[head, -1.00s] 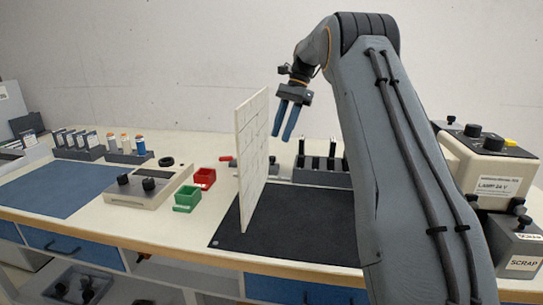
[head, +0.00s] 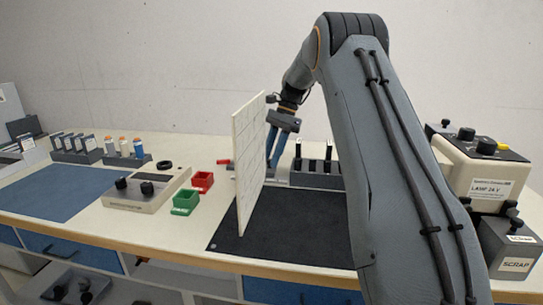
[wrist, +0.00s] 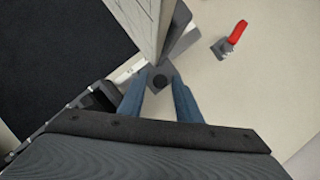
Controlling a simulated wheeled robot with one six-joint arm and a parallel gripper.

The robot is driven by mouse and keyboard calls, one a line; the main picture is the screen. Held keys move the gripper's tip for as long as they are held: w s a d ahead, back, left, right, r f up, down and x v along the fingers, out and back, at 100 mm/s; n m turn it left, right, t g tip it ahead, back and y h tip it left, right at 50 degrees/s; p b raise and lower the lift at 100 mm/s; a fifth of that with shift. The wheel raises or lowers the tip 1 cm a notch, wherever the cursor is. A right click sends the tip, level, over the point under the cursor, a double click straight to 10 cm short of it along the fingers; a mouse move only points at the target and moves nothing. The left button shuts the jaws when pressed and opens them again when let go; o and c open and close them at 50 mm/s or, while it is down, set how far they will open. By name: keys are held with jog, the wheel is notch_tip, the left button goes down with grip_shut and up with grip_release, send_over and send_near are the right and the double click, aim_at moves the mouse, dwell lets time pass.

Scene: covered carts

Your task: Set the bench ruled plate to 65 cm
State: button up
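The bench ruled plate (head: 248,165) is a white upright panel with faint ruled lines. It stands on edge at the left part of the dark mat. My gripper (head: 273,163) points down just behind and right of the plate's far edge. In the wrist view my gripper (wrist: 159,76) has its two blue fingers apart. The plate also shows in the wrist view (wrist: 140,22), seen steeply from above, at the top. Its scale reading is not legible.
A red-handled tool (wrist: 235,37) lies near the block. A dark rack (head: 317,174) stands behind the dark mat (head: 300,225). Green (head: 186,203) and red (head: 202,182) bins and a two-knob box (head: 146,189) are left of the plate. Lamp and scrap boxes are at right.

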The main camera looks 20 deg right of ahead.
grip_shut()
jog(key=w+a, duration=0.1)
jog(key=a, duration=0.1)
jog(key=w+a, duration=0.2)
jog(key=a, duration=0.1)
jog(key=w+a+p, duration=0.1)
jog(key=a, duration=0.1)
jog(key=shift+w+a+r, duration=0.1)
jog(key=shift+w+a, duration=0.05)
jog(key=shift+o, duration=1.2)
grip_release()
jog(key=shift+a, duration=0.2)
jog(key=shift+d, duration=0.15)
jog(key=shift+w+d+r, duration=0.1)
jog(key=shift+d+r, duration=0.1)
jog(key=b+v, duration=0.1)
jog(key=v, duration=0.6)
jog(key=shift+r, duration=0.15)
